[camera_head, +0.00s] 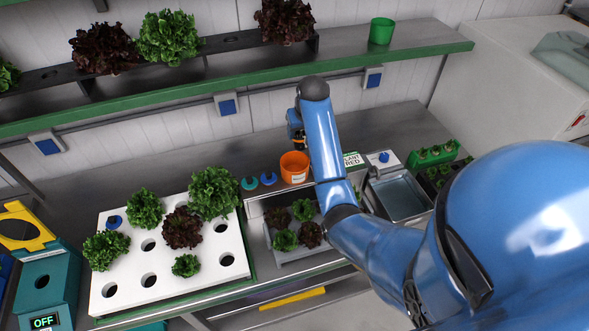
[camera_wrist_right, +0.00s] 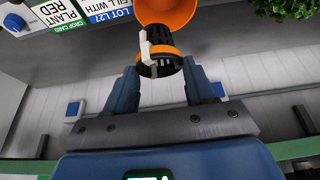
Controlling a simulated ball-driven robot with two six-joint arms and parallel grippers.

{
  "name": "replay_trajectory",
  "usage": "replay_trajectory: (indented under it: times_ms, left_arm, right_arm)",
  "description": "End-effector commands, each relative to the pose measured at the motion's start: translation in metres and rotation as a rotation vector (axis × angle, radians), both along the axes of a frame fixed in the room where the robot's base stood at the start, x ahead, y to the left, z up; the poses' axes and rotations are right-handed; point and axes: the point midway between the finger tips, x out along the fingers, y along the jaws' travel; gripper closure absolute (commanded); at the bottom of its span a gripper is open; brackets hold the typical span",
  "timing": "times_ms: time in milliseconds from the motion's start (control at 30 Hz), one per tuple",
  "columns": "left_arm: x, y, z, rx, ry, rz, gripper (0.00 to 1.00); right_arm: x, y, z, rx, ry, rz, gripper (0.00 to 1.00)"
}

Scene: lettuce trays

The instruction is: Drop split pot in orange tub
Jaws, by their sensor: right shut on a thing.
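My right gripper (camera_wrist_right: 162,70) is shut on a black slatted pot (camera_wrist_right: 163,67) with an orange band, which I take to be the split pot. A pale clip-like piece lies along its side; I cannot make out a split. The orange tub (camera_head: 294,168) stands on the bench, and part of it shows at the top of the right wrist view (camera_wrist_right: 168,12), just beyond the pot. In the head view the right gripper (camera_head: 295,132) is above and behind the tub, mostly covered by my arm; the pot is hardly visible there. My left gripper is not in view.
Two round caps (camera_head: 258,181) sit left of the tub. A white lettuce board (camera_head: 122,290) and a grey tray of seedlings (camera_head: 290,255) lie in front. A sign card (camera_head: 352,159) and a metal basin (camera_head: 402,199) are to the right. A green-edged shelf (camera_head: 420,49) runs above.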

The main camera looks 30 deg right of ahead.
Motion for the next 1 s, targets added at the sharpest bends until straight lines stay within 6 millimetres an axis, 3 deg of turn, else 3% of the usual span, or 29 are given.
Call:
replay_trajectory:
  times_ms: [300, 733, 767, 933, 1000]
  left_arm:
    - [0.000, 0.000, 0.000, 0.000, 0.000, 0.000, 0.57]
    - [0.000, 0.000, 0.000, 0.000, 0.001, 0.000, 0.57]
    - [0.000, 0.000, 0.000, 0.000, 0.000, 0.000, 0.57]
    - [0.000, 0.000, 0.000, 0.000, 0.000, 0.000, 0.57]
    - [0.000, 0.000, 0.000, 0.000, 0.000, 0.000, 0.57]
  right_arm:
    - [0.000, 0.000, -0.027, 0.001, 0.002, -0.001, 0.73]
    - [0.000, 0.000, -0.032, -0.001, 0.000, -0.001, 0.73]
    - [0.000, 0.000, -0.032, -0.001, 0.000, -0.001, 0.41]
    - [0.000, 0.000, -0.031, -0.001, 0.000, -0.001, 0.16]
    - [0.000, 0.000, -0.031, -0.001, 0.000, -0.001, 0.16]
